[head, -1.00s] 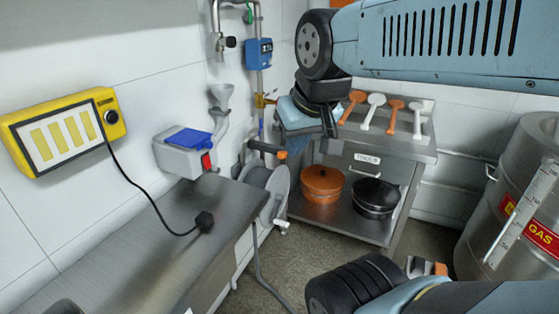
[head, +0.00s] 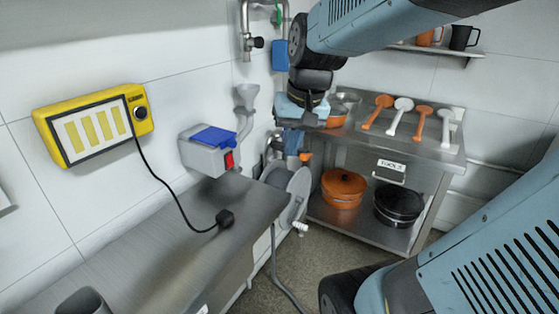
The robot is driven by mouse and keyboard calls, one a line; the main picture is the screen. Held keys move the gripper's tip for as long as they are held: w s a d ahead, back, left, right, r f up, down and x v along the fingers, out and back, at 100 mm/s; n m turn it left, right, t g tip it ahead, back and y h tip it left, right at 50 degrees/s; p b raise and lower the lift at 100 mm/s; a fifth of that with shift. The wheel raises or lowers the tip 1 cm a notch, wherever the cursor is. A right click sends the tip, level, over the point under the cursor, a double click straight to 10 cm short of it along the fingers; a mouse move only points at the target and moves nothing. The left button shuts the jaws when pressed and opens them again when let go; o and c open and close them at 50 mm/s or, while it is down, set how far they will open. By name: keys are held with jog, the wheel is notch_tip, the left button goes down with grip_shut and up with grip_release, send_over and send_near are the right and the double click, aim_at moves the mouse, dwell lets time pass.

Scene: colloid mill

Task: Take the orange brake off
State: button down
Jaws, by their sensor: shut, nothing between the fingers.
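A small orange piece (head: 306,157), which looks like the brake, shows just above the round grey disc (head: 297,190) of the mill, beyond the end of the steel bench. Most of it and its mounting are hidden.
A grey box with a blue lid and red switch (head: 208,150) stands by the bench (head: 150,250). A yellow panel (head: 95,122) is on the wall. The tool table (head: 440,150) bears orange and white tools; an orange pot (head: 343,190) and black pot (head: 398,205) stand below.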

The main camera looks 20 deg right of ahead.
jog(key=w+d+f+m+g+y, duration=0.25)
jog(key=w+f+m+y, duration=0.4)
jog(key=w+f, duration=0.6)
jog(key=w+d+f+m+g+y, duration=0.1)
jog(key=w+d+f+m+y, duration=0.3)
jog(key=w+f+y, duration=0.65)
jog(key=w+d+f+m+t+h, duration=0.4)
jog(key=d+f+m+t, duration=0.6)
jog(key=f+m+t, duration=0.2)
jog(key=w+d+f+m+t+h, duration=0.4)
jog(key=d+f+m+t+h, duration=0.1)
jog(key=d+f+m+t, duration=0.6)
jog(key=f+m+t, duration=0.1)
jog(key=m+t, duration=0.1)
jog(key=shift+w+f+t+h, duration=0.2)
jog(key=shift+t+h, duration=0.1)
jog(key=shift+t, duration=0.05)
